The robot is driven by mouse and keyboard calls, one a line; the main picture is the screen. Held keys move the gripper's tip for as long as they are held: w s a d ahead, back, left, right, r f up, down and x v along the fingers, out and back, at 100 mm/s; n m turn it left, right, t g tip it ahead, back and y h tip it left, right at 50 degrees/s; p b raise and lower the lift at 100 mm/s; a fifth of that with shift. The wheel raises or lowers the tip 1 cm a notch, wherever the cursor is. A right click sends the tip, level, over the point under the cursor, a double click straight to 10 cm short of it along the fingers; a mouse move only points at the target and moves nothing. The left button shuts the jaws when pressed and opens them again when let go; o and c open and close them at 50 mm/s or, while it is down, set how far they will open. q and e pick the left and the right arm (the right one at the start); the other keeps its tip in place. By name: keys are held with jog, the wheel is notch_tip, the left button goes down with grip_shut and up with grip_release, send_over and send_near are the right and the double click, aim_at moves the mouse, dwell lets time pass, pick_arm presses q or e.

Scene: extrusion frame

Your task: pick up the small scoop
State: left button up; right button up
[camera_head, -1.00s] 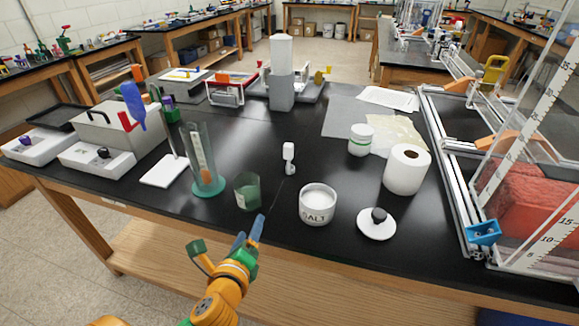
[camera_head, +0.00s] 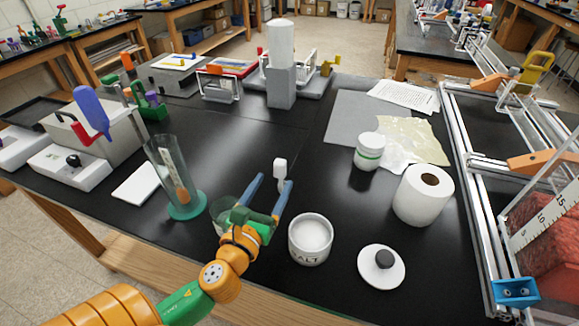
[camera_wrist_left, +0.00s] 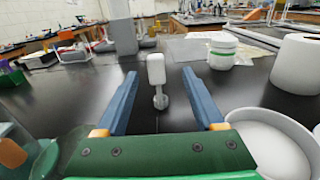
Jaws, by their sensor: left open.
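The small scoop (camera_head: 280,170) is white, with a blocky upper end and a narrow lower part. It stands out on the black bench top, near the middle of the head view. It also shows in the left wrist view (camera_wrist_left: 156,72), upright and centred between the two finger tips. My left gripper (camera_head: 272,181) is open, its blue fingers pointing at the scoop, one to each side of its line. The fingers appear apart from the scoop; whether its lower end is between them is hard to tell. My right gripper is not in view.
A white salt jar (camera_head: 296,256) stands right of my left gripper, its lid (camera_head: 381,281) beside it. A green beaker (camera_head: 222,222) is partly hidden by my gripper. A tall clear cylinder (camera_head: 163,165) stands left. A paper roll (camera_head: 408,205) and white-green jar (camera_head: 369,158) stand right.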

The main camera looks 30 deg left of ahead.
aim_at(282, 160)
pick_arm(q)
jog(key=x, duration=0.3)
jog(key=p+x, duration=0.1)
jog(key=x, duration=0.3)
jog(key=a+p+x, duration=0.1)
jog(key=x, duration=0.3)
jog(key=shift+w+r, duration=0.15)
jog(key=shift+c, duration=0.4)
grip_shut()
dwell(0.5)
